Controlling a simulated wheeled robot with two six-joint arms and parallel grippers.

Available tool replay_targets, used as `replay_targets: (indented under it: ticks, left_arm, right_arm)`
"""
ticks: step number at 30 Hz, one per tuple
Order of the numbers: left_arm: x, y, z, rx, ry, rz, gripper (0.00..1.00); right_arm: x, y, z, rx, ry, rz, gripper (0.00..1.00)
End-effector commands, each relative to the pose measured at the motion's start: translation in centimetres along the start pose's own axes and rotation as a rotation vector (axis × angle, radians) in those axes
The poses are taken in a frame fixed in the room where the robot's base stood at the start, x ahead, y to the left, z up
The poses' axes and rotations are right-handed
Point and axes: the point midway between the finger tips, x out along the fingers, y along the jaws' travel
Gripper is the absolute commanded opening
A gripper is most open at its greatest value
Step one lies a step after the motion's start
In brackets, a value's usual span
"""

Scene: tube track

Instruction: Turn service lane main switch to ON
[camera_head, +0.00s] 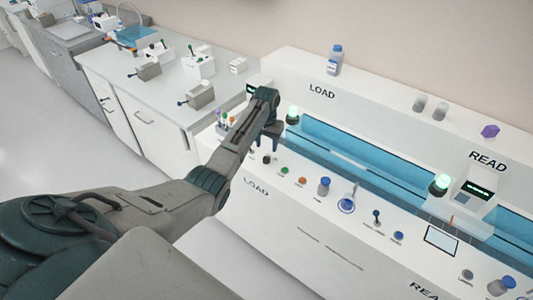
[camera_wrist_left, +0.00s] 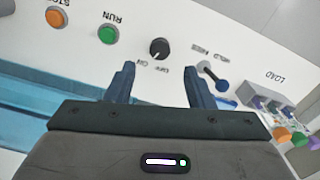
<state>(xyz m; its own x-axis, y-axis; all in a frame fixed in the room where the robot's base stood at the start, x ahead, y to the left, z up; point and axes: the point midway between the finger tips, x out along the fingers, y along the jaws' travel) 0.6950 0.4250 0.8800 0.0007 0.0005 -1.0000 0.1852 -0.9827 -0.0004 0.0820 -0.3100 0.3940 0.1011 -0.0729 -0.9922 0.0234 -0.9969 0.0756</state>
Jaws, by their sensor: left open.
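The main switch is a black rotary knob (camera_wrist_left: 160,48) with ON and OFF labels beside it, on the white slanted panel. In the left wrist view it sits upside down, just beyond my fingertips and between them sideways. In the head view the dark knob (camera_head: 267,159) shows just below my gripper. I cannot tell for certain which label its pointer faces. My left gripper (camera_head: 268,140) is open and empty, over the LOAD panel; its two dark fingers (camera_wrist_left: 160,72) straddle the line toward the knob without visibly touching it.
A green RUN button (camera_wrist_left: 107,34) and an orange button (camera_wrist_left: 56,18) lie on one side of the knob. A lever switch marked HOLD (camera_wrist_left: 211,75) is close on the other side. A blue channel (camera_head: 365,157) runs behind the panel. Coloured tubes (camera_head: 225,119) stand left of my gripper.

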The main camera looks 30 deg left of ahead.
Motion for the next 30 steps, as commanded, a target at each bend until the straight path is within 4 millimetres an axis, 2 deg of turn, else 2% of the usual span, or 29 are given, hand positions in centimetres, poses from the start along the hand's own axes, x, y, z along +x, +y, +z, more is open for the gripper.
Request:
replay_targets:
  ticks: [6, 10, 26, 30]
  left_arm:
    - [-3.2, 0.0, -0.1, 0.0, 0.002, 0.001, 0.48]
    - [-4.1, 0.0, 0.0, 0.0, 0.001, 0.001, 0.48]
    - [-4.2, 0.0, 0.0, 0.0, 0.0, 0.0, 0.48]
    - [-3.0, 0.4, 1.0, 0.013, 0.005, -0.009, 0.48]
  right_arm:
    - [0.8, 0.1, 0.1, -0.001, 0.0, 0.002, 0.36]
    - [0.9, 0.1, 0.1, -0.001, 0.0, 0.002, 0.36]
    - [0.9, 0.1, 0.1, -0.001, 0.0, 0.002, 0.36]
    - [0.9, 0.1, 0.1, -0.001, 0.0, 0.002, 0.36]
